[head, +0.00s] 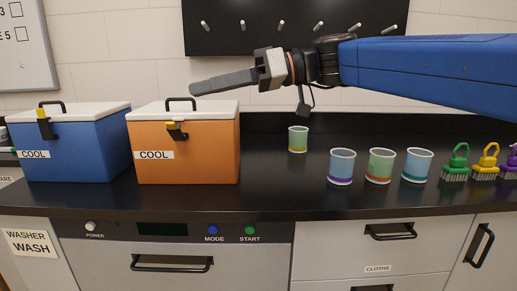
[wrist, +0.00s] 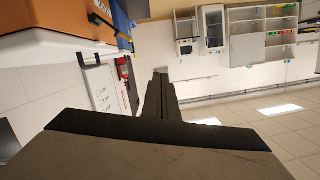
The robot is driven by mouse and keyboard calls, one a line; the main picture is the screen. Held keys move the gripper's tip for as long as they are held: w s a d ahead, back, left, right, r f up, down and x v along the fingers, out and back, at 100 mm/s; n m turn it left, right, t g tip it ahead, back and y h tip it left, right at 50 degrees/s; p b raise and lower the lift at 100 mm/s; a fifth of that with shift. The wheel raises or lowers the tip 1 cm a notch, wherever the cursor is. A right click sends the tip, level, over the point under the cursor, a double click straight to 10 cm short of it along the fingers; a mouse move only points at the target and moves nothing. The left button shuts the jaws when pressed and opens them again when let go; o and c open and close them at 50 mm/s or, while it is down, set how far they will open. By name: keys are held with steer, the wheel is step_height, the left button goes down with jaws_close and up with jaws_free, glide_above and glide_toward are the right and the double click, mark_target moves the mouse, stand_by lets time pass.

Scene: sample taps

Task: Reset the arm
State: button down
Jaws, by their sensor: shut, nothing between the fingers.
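My gripper (head: 222,83) is at the end of my blue arm, which reaches in from the right in the head view. Its fingers are together with nothing between them and point left, above the lid of the orange cool box (head: 190,150). The fingers are apart from the lid and its handle.
A blue cool box (head: 75,150) stands left of the orange one. Several cups (head: 342,167) and brushes (head: 455,165) stand on the dark counter (head: 265,190) at right. A dark peg board (head: 290,25) is on the wall behind my arm. A washer (head: 170,262) is below.

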steer(key=s+d+f+m+t+h, duration=0.2)
steer(key=s+d+f+m+h, duration=0.2)
steer(key=d+f, duration=0.9)
steer(key=s+d+f+m+t+h, duration=0.2)
steer(key=s+d+f+m+h, duration=0.3)
steer(key=d+f, duration=0.7)
steer(key=s+d+f+m+t+h, duration=0.1)
steer(key=s+d+f+m+h, duration=0.4)
steer(key=d+f, duration=0.8)
step_height(320, 180, down, 3)
steer(key=shift+d+f+m+t+h, duration=0.15)
steer(key=shift+d+m+t+h, duration=0.25)
steer(key=shift+m+h, duration=0.35)
steer(key=shift+s+a, duration=0.1)
steer(key=shift+s, duration=0.1)
